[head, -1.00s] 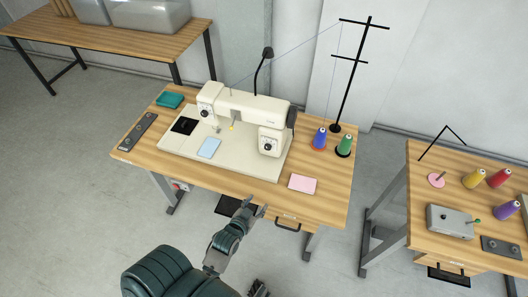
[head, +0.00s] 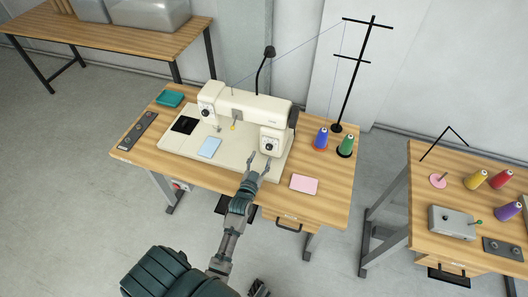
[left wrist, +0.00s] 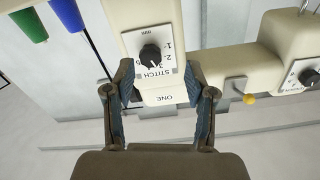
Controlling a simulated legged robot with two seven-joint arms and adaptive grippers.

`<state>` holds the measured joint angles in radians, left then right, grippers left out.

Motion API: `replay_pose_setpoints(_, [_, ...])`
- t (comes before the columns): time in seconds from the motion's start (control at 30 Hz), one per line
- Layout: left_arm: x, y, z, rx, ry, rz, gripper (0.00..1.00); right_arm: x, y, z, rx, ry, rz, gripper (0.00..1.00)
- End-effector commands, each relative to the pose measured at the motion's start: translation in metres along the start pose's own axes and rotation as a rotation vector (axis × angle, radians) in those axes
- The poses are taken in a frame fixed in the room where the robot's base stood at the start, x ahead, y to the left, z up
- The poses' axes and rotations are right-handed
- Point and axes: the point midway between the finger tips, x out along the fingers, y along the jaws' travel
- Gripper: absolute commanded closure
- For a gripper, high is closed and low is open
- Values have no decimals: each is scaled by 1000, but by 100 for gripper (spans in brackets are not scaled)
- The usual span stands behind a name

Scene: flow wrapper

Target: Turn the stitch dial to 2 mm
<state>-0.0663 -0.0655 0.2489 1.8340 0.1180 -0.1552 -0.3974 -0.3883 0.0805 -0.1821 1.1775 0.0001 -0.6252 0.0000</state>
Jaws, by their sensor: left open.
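The sewing machine (head: 250,108) stands on the wooden table, cream-coloured. Its stitch dial (head: 269,146) is a black knob on the front of the right-hand column. In the left wrist view the stitch dial (left wrist: 150,54) sits on a white plate marked STITCH, with numbers beside it; I cannot tell its exact setting. My left gripper (head: 259,163) is open and empty, in front of and a little below the dial. In the left wrist view, the fingers of my left gripper (left wrist: 160,82) stand apart on either side below the knob, not closed on it.
A second dial (left wrist: 310,76) and a yellow-tipped lever (left wrist: 249,99) are on the machine. A pink pad (head: 304,184) lies right of my gripper, a light-blue pad (head: 209,147) on the machine's base. Blue (head: 321,138) and green (head: 346,145) thread cones stand at the right.

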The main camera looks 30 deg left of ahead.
Motion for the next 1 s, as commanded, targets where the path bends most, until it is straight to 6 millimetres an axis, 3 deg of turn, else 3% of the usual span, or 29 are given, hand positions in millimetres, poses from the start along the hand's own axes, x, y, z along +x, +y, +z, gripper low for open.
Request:
replay_pose_setpoints(0.1, [22,4,-3,4,2,0,45,-2,-4,-6,4,2,-5,60])
replay_pose_setpoints(0.27, [39,4,-2,4,1,0,45,-4,4,-12,2,7,5,60])
replay_pose_setpoints(0.47, [47,-1,1,-1,-1,1,45,-6,24,-9,0,0,30,60])
replay_pose_setpoints(0.63, [47,-3,2,-4,-1,1,45,-5,21,-9,2,0,27,60])
replay_pose_setpoints(0.87, [46,-1,0,0,-1,-1,100,-5,2,-11,0,5,3,60])
replay_pose_setpoints(1.0, [46,-1,-1,2,1,-3,100,-5,-2,-12,2,6,-2,60])
